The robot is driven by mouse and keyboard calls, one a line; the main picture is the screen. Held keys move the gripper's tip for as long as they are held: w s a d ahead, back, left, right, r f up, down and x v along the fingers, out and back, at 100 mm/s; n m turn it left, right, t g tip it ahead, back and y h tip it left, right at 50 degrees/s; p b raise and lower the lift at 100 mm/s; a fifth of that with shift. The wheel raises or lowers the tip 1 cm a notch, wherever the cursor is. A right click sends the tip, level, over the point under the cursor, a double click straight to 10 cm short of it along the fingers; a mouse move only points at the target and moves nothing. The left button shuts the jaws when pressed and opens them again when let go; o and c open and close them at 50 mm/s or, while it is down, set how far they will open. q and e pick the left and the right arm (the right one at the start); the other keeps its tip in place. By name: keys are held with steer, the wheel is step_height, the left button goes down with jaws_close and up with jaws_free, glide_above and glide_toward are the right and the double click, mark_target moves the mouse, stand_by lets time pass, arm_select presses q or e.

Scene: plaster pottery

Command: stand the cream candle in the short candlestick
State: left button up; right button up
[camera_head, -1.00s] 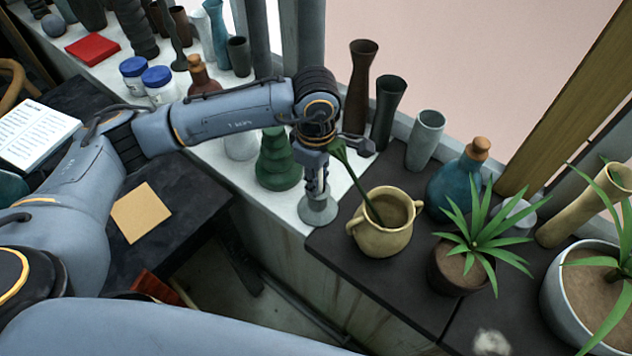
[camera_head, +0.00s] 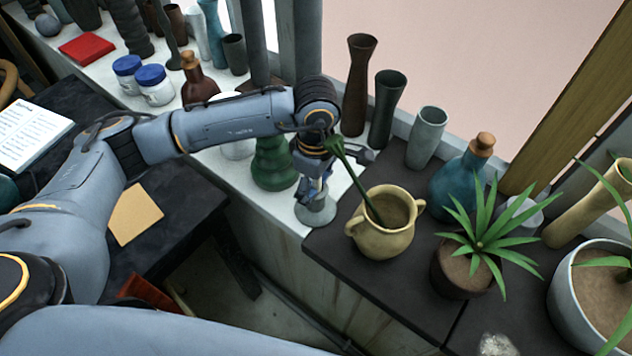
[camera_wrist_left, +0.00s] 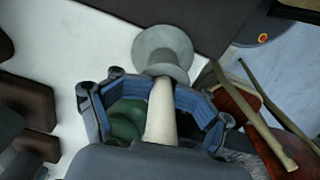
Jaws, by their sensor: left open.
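The cream candle (camera_wrist_left: 160,118) shows in the left wrist view between the blue finger pads of my left gripper. Its far end meets the grey short candlestick (camera_wrist_left: 160,45), and it looks upright in it. How deep it sits is hidden. The candlestick also shows in the head view (camera_head: 316,210), standing on the white sill near its right end. My left gripper (camera_head: 313,188) is just above it, pointing down. Its fingers are open, spread on both sides of the candle. My right gripper is not in view.
A green ribbed vase (camera_head: 272,165) stands close left of the candlestick. A cream two-handled pot (camera_head: 382,238) with a green stem-like thing stands right on the dark top.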

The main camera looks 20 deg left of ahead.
arm_select(q)
steer(key=shift+s+f, duration=0.15)
steer(key=shift+s, duration=0.15)
steer(key=shift+a, duration=0.1)
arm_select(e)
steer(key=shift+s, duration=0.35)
arm_select(q)
steer(key=shift+w+r, duration=0.1)
steer(key=shift+r, duration=0.25)
step_height(320, 180, up, 12)
steer(key=shift+f, duration=0.1)
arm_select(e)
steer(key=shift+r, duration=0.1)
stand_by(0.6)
